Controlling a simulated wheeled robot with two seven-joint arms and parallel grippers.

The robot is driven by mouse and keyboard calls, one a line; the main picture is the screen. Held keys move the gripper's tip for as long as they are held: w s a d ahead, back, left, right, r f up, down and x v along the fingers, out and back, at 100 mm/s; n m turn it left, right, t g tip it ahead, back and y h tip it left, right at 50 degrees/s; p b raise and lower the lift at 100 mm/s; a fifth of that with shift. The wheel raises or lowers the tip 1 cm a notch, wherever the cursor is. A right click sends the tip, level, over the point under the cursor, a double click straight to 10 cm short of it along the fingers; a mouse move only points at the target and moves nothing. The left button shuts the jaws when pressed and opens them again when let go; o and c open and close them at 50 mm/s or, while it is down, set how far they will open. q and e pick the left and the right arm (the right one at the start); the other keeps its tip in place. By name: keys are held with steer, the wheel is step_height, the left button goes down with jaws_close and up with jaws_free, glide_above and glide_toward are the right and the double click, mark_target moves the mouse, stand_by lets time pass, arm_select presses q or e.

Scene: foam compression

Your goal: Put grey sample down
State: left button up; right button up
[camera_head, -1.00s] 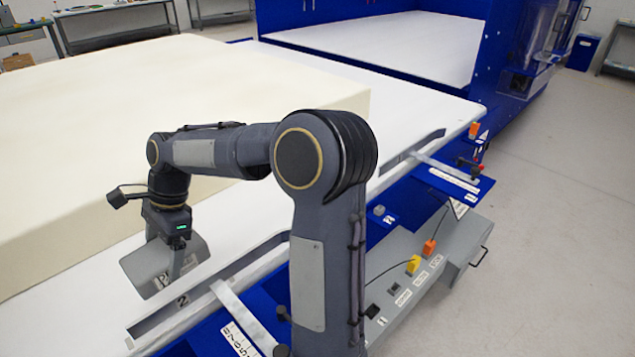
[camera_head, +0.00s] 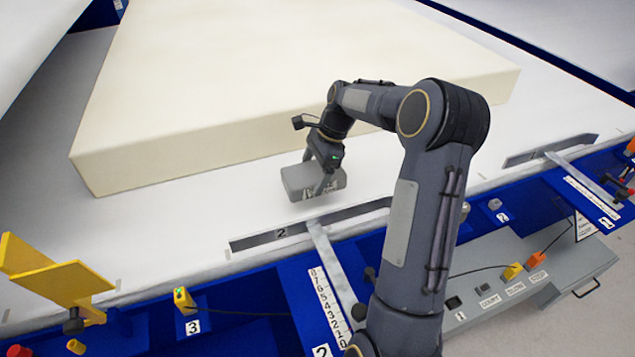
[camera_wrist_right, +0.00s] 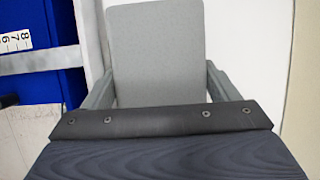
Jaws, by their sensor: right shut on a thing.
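The grey sample (camera_head: 298,181) is a small grey block with rounded corners, in the middle of the head view. My right gripper (camera_head: 322,186) is shut on it, with a finger across its near side. In the right wrist view the sample (camera_wrist_right: 155,45) lies between the two fingers of the gripper (camera_wrist_right: 158,88). The sample is over the white table top (camera_head: 215,215), between the cream foam block and the fence marked 2. I cannot tell whether its underside touches the table. My left gripper is not in view.
The large cream foam block (camera_head: 250,70) lies just behind the sample. A metal fence (camera_head: 275,235) marked 2 runs along the front edge, with a number scale (camera_head: 330,310) before it. A yellow plate (camera_head: 60,280) stands at front left. The white surface left of the sample is clear.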

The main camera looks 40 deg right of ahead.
steer(key=shift+w+d+f, duration=0.2)
steer(key=shift+d+f, duration=0.4)
steer(key=shift+f, duration=0.2)
step_height(320, 180, down, 3)
steer(key=shift+d+f, duration=0.15)
steer(key=shift+f, duration=0.05)
